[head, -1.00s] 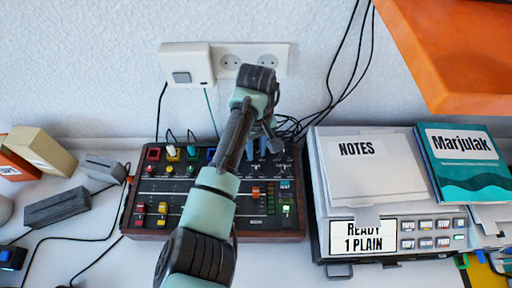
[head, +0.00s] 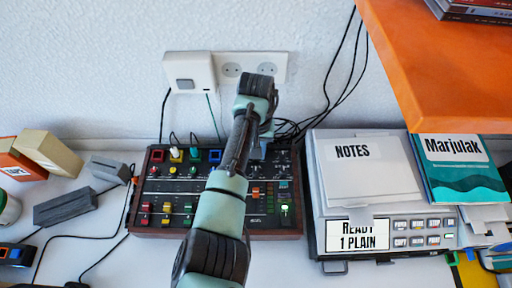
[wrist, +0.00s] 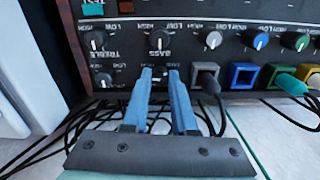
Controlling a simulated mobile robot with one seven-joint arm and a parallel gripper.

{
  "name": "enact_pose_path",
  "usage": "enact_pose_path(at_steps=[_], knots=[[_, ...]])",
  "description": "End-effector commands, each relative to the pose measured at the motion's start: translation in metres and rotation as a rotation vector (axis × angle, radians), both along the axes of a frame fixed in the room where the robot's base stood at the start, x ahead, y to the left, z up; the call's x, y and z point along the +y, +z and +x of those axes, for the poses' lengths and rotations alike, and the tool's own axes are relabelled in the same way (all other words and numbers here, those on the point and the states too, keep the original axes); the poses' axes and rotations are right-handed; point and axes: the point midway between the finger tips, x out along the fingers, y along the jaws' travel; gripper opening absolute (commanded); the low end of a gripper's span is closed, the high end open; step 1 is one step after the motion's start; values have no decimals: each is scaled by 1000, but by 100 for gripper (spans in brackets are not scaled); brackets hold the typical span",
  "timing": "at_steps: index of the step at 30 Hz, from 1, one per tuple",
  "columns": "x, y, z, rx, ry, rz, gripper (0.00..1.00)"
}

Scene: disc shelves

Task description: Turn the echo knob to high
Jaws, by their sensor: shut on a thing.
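The mixer (head: 155,231) is a dark panel with a wooden edge, rows of knobs, sliders and coloured sockets. In the wrist view it shows from its back edge, with labels including TREBLE and BASS. My gripper (wrist: 160,75) has its blue fingers on either side of a small dark knob in the back row, below the BASS knob (wrist: 159,40), and is shut on it. The fingers mostly cover this knob, and I cannot read its name or its pointer. In the head view my gripper (head: 258,149) is at the mixer's back right, partly behind my arm.
Black cables (wrist: 85,123) lie behind the mixer under my fingers. A grey device (head: 322,238) with a NOTES pad stands close on the right. An orange shelf (head: 440,75) overhangs at upper right.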

Motion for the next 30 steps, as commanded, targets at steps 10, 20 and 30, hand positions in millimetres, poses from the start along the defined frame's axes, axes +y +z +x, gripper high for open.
enact_pose_path(at_steps=[10,20,30], knots=[[0,1,1,-4,-77,0,0],[0,1,1,-5,-78,0,0],[0,0,1,-2,-78,0,56]])
